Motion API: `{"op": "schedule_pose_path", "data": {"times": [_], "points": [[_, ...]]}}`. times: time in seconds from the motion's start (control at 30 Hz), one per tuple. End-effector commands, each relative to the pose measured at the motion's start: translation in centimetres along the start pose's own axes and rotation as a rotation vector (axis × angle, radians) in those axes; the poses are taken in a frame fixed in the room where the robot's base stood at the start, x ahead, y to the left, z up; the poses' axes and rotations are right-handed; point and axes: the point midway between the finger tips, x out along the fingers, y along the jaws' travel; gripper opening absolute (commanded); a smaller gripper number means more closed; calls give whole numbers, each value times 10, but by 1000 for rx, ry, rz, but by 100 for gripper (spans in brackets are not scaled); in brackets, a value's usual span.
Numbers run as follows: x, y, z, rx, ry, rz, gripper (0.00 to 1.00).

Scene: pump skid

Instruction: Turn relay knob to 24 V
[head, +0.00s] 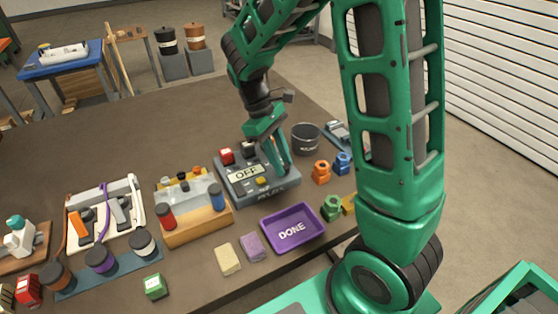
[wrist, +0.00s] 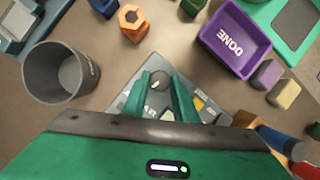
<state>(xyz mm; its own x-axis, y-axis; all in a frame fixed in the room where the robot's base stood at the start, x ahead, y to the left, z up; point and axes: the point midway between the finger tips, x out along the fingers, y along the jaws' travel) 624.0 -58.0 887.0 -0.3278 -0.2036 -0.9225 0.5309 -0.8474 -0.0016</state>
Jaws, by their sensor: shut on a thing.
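The grey relay box (head: 285,186) stands on the brown table in the middle of the head view. It has a white OFF sign (head: 246,173), a red block or button (head: 226,156) and a yellow one on top. My green gripper (head: 281,168) points down onto the box's right part. In the wrist view, my gripper (wrist: 161,88) is shut on the round dark knob (wrist: 158,79), which sits between the fingertips. A pale pointer line shows on the knob.
A purple DONE tray (head: 292,228) lies in front of the box. A dark grey bin (head: 306,138) stands behind it to the right. Orange, blue and green nuts lie at right. A wooden holder (head: 198,224) with coloured cylinders is close on the left. The table behind is bare.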

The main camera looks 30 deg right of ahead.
Motion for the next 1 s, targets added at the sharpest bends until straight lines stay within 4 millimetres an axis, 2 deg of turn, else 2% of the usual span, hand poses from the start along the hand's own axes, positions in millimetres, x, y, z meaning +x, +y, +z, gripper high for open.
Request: {"op": "schedule_pose_path", "data": {"times": [0.43,1.0], "points": [[-2,5,-2,246,12,-96,4],[-2,5,-2,295,12,-116,4]]}}
